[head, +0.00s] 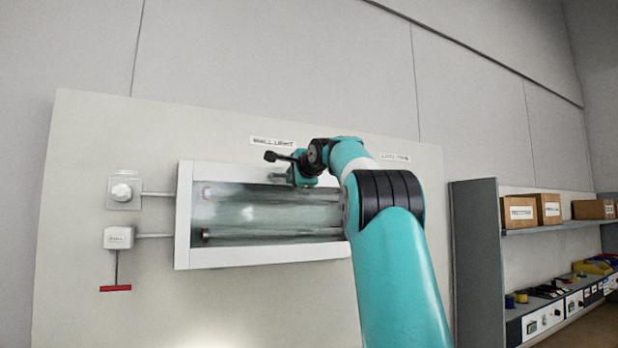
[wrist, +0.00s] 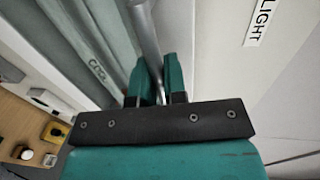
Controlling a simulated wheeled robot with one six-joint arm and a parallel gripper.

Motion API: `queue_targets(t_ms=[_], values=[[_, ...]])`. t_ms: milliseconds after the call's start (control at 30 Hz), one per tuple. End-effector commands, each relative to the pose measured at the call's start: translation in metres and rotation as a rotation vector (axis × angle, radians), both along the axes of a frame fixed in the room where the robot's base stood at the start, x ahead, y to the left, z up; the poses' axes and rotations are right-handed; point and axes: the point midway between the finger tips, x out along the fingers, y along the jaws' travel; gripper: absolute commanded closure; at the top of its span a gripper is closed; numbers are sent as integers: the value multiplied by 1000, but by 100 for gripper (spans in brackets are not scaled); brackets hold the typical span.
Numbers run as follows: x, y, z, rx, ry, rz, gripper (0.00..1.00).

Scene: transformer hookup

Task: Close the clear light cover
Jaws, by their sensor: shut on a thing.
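The wall light (head: 185,225) is a long box with a white frame, mounted on a pale board. Its clear cover (head: 262,212) looks like a greyish pane, with tubes showing behind it. I cannot tell whether the cover is fully flush with the frame. My gripper (head: 302,178) is at the light's upper edge, right of its middle, and my arm hides the right end. In the wrist view, the two teal fingers of my gripper (wrist: 158,80) are shut on a grey bar (wrist: 143,35) along the edge of the cover (wrist: 75,30).
A pull switch (head: 118,238) with a red handle (head: 115,289) hangs left of the light, below a small wall fitting (head: 122,192). Labels are above the light. Shelves (head: 540,229) with cardboard boxes (head: 518,211) stand at the right.

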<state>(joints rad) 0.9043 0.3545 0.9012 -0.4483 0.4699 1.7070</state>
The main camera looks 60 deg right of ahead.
Motion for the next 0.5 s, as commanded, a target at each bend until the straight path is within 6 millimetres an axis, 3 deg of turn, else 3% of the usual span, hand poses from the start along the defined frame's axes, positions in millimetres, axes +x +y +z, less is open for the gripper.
queue_targets(t_ms=[467,500], values=[[5,4,5,-2,-3,5,100],[5,4,5,-2,-3,5,78]])
